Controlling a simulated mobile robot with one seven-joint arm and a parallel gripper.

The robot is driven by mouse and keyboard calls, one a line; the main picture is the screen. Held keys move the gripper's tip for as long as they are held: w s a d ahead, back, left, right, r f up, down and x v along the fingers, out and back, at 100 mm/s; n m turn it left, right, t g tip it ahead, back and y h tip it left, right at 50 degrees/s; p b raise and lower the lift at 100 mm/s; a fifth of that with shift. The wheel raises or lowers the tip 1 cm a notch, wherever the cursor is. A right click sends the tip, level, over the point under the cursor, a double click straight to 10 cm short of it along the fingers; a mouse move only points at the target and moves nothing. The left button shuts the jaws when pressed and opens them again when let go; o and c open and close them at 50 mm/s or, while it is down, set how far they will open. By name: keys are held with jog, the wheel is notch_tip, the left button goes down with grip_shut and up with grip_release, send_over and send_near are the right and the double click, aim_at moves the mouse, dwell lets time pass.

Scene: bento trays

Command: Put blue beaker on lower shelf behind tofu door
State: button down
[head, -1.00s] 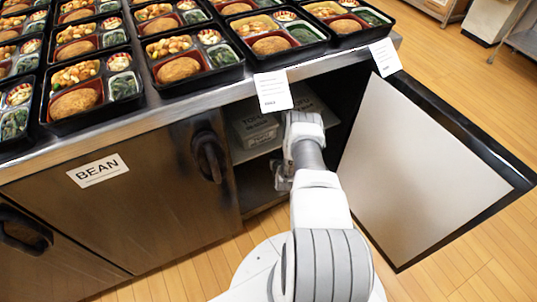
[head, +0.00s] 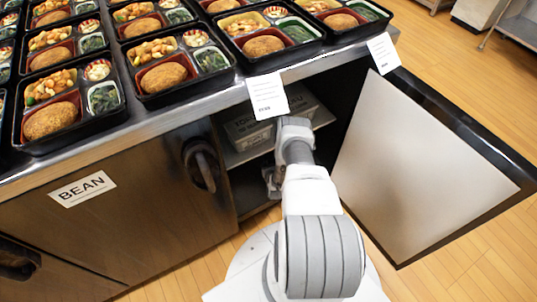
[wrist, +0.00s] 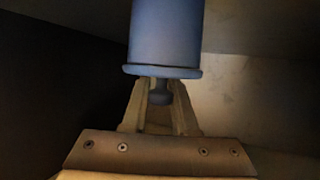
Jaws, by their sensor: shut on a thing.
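The blue beaker (wrist: 166,35) fills the upper middle of the wrist view, with a rim and a short narrow stem toward my gripper. My gripper (wrist: 160,95) is shut on the stem. In the head view my gripper is mostly hidden by my arm, inside the open cabinet at about the lower compartment, and the beaker cannot be seen there. The open door (head: 425,170) stands swung out to the right, its pale inner face showing. The upper shelf (head: 247,152) holds boxes marked TOFU (head: 250,128). The lower shelf is dark and mostly hidden behind my arm.
A closed door labelled BEAN (head: 82,188) is left of the opening. Bento trays (head: 185,95) cover the counter above, with paper tags (head: 268,95) hanging from its edge. The open door's edge stands close to my arm's right side. Wooden floor lies free beyond it.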

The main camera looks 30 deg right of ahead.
jog(key=shift+f, duration=0.1)
jog(key=c, duration=0.7)
grip_release()
jog(key=shift+s, duration=0.1)
